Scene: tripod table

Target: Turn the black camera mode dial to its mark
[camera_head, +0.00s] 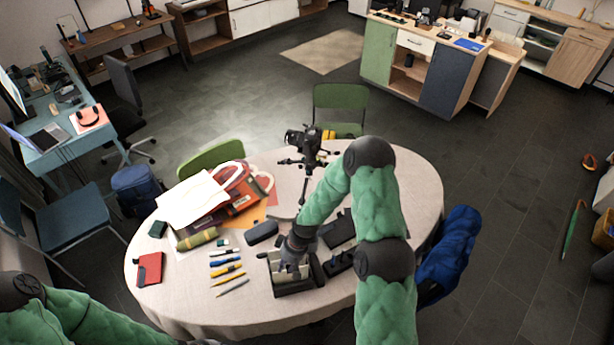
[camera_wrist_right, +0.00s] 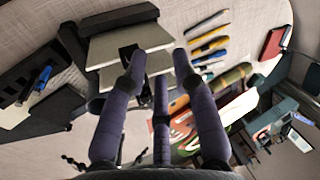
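The black camera (camera_head: 304,140) stands upright on a small black tripod (camera_head: 306,165) at the far side of the round table. Its mode dial is too small to make out. My right gripper (camera_head: 291,266) is low over an open box (camera_head: 292,286) near the table's front edge, well apart from the camera. In the right wrist view its purple fingers (camera_wrist_right: 154,62) are spread, with the box's pale panels (camera_wrist_right: 110,45) and a small dark piece beyond them. I see no object gripped. My left arm shows at lower left; its gripper is out of frame.
The cloth-covered table (camera_head: 160,312) holds several pens (camera_head: 227,275), a red notebook (camera_head: 149,269), a dark case (camera_head: 262,232) and a red bag (camera_head: 240,188) with papers. A black tray (camera_head: 338,264) lies right of the box. A green chair (camera_head: 341,98) stands behind the camera.

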